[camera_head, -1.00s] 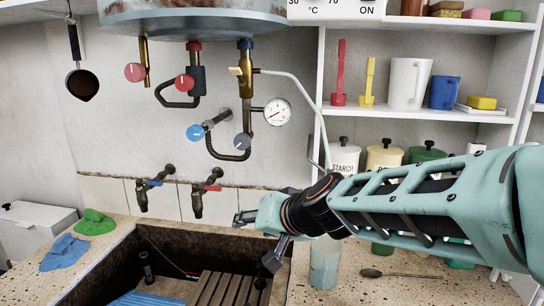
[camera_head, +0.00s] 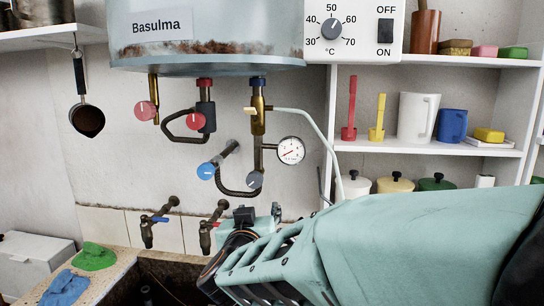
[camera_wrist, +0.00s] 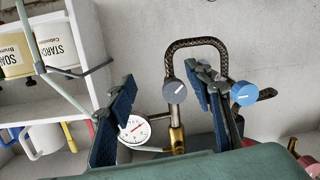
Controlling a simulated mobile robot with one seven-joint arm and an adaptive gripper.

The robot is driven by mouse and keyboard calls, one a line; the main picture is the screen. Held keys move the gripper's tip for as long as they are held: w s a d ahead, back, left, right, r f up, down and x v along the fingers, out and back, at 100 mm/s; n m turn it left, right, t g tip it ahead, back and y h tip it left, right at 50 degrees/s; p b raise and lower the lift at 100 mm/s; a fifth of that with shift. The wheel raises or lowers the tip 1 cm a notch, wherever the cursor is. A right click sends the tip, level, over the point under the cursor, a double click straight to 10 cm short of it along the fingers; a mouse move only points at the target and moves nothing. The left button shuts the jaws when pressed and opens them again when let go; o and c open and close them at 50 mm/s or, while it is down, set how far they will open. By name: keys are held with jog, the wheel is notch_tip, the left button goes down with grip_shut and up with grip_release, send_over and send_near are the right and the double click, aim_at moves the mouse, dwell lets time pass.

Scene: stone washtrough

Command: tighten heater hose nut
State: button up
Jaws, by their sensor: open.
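The water heater (camera_head: 205,40) hangs on the wall, with a red collar (camera_head: 204,82) and a blue collar (camera_head: 258,83) on its underside. A dark braided hose (camera_head: 233,190) loops below the blue-collared brass pipe; it also shows in the wrist view (camera_wrist: 195,43). My gripper (camera_head: 258,214) is below this hose in the head view, partly hidden by my arm. In the wrist view my gripper (camera_wrist: 165,80) is open and empty.
The pressure gauge (camera_head: 291,150) and blue-knobbed valve (camera_head: 206,171) are close to the hose. Two taps (camera_head: 147,233) are low on the wall. A shelf (camera_head: 430,147) with jugs stands at right. The wrist view is upside down.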

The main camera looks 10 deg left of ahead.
aim_at(254, 181)
notch_tip(254, 181, up, 4)
jog(key=s+a+n+t+p, duration=0.1)
jog(key=s+a+t+p, duration=0.1)
jog(key=a, duration=0.1)
jog(key=shift+h, duration=0.3)
jog(key=w, duration=1)
jog(key=shift+w+d+p, duration=0.15)
jog(key=shift+w+p, duration=0.1)
jog(key=shift+p, duration=0.1)
jog(key=shift+c, duration=0.2)
jog(key=c, duration=1.1)
